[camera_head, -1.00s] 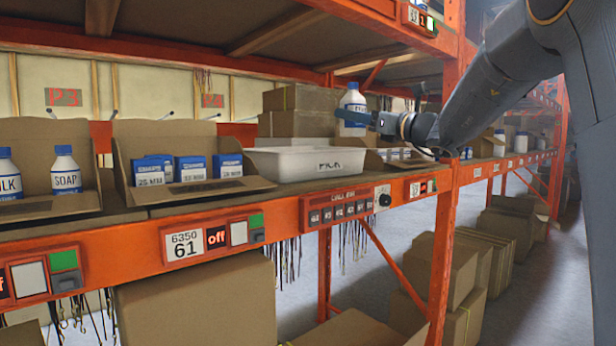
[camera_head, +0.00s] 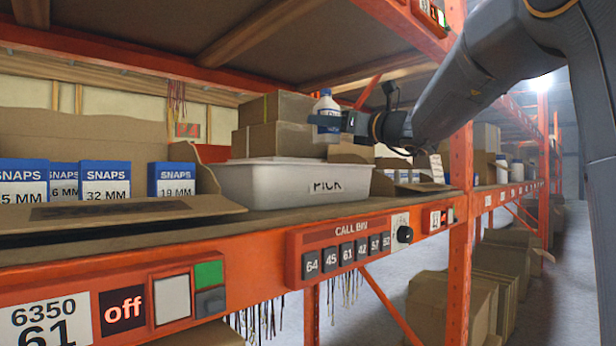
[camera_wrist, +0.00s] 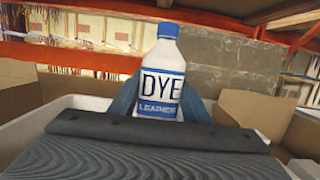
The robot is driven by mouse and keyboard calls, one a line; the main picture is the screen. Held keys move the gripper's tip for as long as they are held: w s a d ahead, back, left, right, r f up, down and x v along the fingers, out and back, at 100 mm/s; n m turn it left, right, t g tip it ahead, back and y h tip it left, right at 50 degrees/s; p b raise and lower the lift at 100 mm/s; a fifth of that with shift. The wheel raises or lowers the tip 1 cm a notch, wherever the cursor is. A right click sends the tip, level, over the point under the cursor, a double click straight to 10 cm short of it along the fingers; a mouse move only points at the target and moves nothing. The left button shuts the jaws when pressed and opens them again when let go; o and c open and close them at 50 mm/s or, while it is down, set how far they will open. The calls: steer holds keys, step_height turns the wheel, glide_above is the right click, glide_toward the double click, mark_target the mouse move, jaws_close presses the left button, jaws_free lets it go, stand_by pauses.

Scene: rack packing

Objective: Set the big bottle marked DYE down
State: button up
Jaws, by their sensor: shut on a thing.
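The bottle marked DYE (camera_wrist: 161,80) is white with a blue cap and a blue band reading LEATHER. It stands upright in my gripper (camera_head: 326,124), which is shut on it. In the head view the bottle (camera_head: 326,104) is held above and behind the right part of a white bin marked PICK (camera_head: 270,186). Its lower part is hidden by the gripper in the wrist view. The bin's rim also shows in the wrist view (camera_wrist: 22,128), below and around the bottle.
A cardboard tray with several SNAPS boxes (camera_head: 106,181) stands left of the bin. Stacked cartons (camera_head: 272,139) stand behind it. An orange upright (camera_head: 460,180) rises to the right. An orange beam with a CALL BIN panel (camera_head: 345,251) runs along the shelf front. A shelf (camera_head: 270,35) hangs overhead.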

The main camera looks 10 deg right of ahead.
step_height(320, 180, down, 8)
steer(key=shift+r+p, duration=0.25)
steer(key=shift+p, duration=0.2)
